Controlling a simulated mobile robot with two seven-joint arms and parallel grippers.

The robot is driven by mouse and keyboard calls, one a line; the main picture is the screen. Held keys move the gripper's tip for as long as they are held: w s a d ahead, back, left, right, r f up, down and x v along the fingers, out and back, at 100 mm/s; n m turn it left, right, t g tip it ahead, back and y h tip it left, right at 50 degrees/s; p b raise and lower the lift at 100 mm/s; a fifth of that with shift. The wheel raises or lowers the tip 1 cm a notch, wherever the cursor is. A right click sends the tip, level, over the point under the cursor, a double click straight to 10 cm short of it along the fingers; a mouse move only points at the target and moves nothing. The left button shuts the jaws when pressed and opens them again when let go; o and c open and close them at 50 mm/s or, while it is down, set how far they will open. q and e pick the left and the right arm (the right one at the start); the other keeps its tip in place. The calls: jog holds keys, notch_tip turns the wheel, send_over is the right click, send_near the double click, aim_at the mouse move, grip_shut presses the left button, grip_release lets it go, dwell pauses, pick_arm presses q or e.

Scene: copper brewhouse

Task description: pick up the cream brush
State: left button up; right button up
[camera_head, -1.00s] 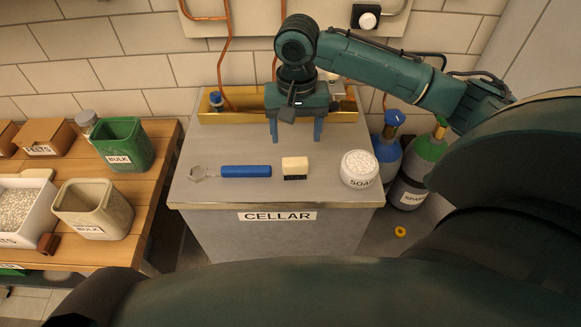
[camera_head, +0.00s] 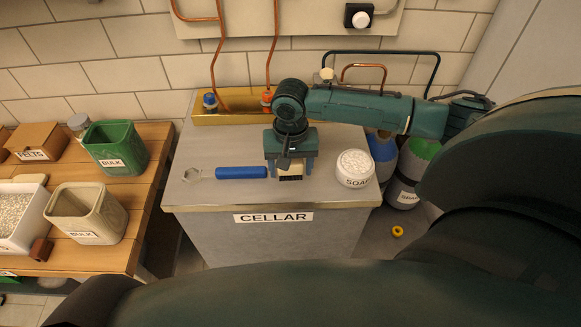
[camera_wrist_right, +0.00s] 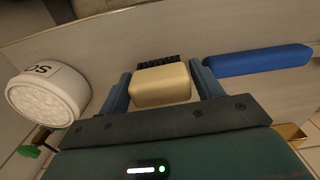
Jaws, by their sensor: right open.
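The cream brush (camera_wrist_right: 160,86), a cream block with dark bristles, lies on the grey cellar counter (camera_head: 240,200). In the head view only part of the brush (camera_head: 291,172) shows below my right gripper (camera_head: 290,176). In the right wrist view the two blue fingers of my right gripper (camera_wrist_right: 162,90) stand open on either side of the brush. Small gaps show between fingers and brush. My left gripper is not in view.
A blue-handled tool (camera_head: 240,172) lies just left of the brush. A round white soap tub (camera_head: 355,169) stands to its right. A brass trough (camera_head: 235,117) with copper pipes runs behind. A wooden bench (camera_head: 150,190) with bins stands at the left.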

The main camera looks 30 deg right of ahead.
jog(key=shift+c, duration=0.5)
jog(key=c, duration=0.7)
jog(key=shift+r, duration=0.1)
notch_tip(320, 180, up, 10)
jog(key=shift+f+p, duration=0.1)
jog(key=shift+p, duration=0.25)
jog(key=o, duration=0.5)
jog(key=shift+c, duration=0.2)
jog(key=c, duration=0.3)
